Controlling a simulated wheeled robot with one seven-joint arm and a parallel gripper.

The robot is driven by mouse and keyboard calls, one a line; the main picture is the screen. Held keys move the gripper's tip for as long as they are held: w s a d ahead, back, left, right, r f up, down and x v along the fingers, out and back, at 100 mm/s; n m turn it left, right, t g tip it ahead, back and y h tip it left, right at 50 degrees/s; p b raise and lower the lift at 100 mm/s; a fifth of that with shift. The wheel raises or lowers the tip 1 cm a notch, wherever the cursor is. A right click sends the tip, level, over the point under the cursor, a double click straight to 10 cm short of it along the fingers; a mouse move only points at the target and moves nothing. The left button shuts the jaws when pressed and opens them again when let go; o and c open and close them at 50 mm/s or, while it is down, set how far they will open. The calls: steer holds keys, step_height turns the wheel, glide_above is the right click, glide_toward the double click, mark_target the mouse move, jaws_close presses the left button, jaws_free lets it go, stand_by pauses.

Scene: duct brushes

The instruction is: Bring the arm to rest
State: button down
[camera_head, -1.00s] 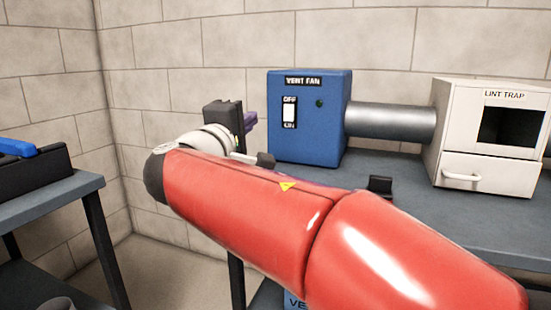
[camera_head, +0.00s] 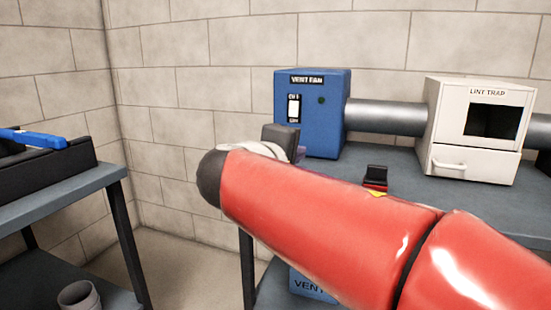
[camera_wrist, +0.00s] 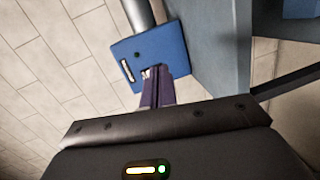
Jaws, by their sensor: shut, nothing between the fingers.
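My red arm crosses the lower right of the head view, with its dark rounded elbow towards the left. My gripper (camera_wrist: 157,84) shows in the wrist view as two purple fingers shut together with nothing between them.
A pipe (camera_head: 388,117) joins the fan to the white lint trap (camera_head: 448,125). A small black holder (camera_head: 376,175) stands on the grey bench (camera_head: 420,190) close behind my arm. At the left, a second table (camera_head: 60,195) bears a black rack (camera_head: 75,155) with a blue-handled item (camera_head: 32,138).

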steer(key=s+d+f+m+g+y+p, duration=0.25)
steer(key=s+d+f+m+g, duration=0.3)
steer(key=s+d+f, duration=0.55)
steer(key=s+f+m+g+y+p, duration=0.3)
steer(key=s+f+m+y, duration=0.2)
steer(key=s+f, duration=0.3)
steer(key=s+m, duration=0.1)
steer(key=s, duration=0.3)
steer(key=shift+d+f, duration=0.15)
steer(key=shift+d, duration=0.15)
